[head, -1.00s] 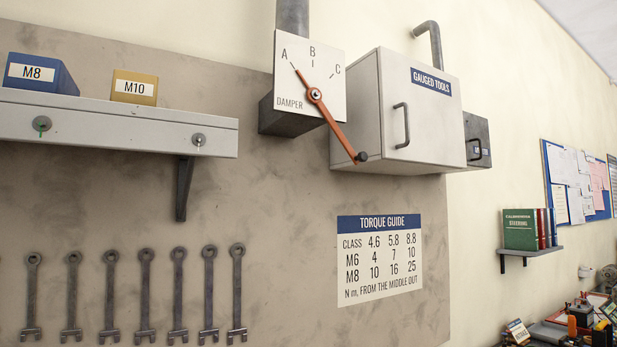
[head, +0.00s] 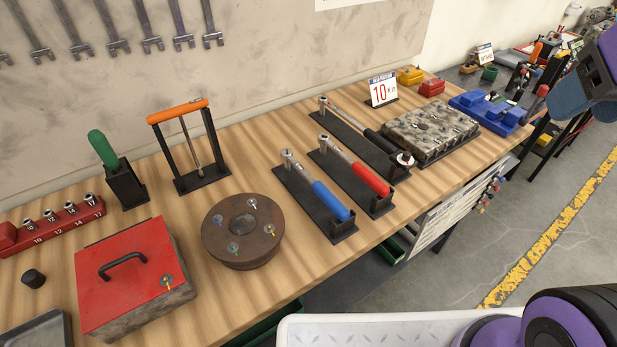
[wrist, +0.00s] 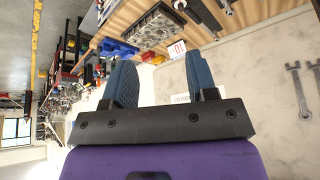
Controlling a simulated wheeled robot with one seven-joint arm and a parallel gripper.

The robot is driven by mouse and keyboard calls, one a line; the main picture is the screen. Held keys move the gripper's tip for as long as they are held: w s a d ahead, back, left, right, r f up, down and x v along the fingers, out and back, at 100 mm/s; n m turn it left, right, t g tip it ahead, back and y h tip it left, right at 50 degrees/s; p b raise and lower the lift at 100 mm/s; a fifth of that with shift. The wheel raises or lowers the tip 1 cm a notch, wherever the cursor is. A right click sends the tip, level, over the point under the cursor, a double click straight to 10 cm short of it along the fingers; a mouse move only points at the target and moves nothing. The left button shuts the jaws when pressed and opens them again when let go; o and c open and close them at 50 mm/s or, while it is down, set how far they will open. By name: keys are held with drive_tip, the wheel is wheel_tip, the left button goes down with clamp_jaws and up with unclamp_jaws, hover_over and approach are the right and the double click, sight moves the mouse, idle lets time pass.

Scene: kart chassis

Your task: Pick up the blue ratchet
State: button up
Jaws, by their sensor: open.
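The blue ratchet (head: 330,201) has a blue handle and a metal head. It lies in a black holder (head: 310,210) on the wooden bench in the head view, its head toward the wall and its handle toward the front edge. My gripper (head: 580,100) shows only in part at the right edge of the head view, well to the right of the ratchet and raised. In the wrist view its two blue fingers (wrist: 158,82) are apart with nothing between them. I cannot make out the blue ratchet in the wrist view.
A red-handled ratchet (head: 370,179) lies in a holder just right of it, then a black-handled wrench (head: 380,141) and a metal block (head: 432,130). A round rusty flange (head: 243,230) stands to its left. A red-topped box (head: 130,265) is farther left.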

drive_tip(key=shift+o, duration=0.4)
drive_tip(key=n+g, duration=0.5)
drive_tip(key=n, duration=0.2)
hover_over(325, 191)
drive_tip(key=f, duration=2.4)
drive_tip(key=shift+d+f, duration=0.2)
drive_tip(key=shift+f, duration=0.2)
drive_tip(key=shift+s+a+f, duration=0.15)
drive_tip(key=shift+a+f, duration=0.05)
drive_tip(key=shift+f, duration=0.5)
drive_tip(key=f, duration=1)
drive_tip(key=shift+w, duration=0.2)
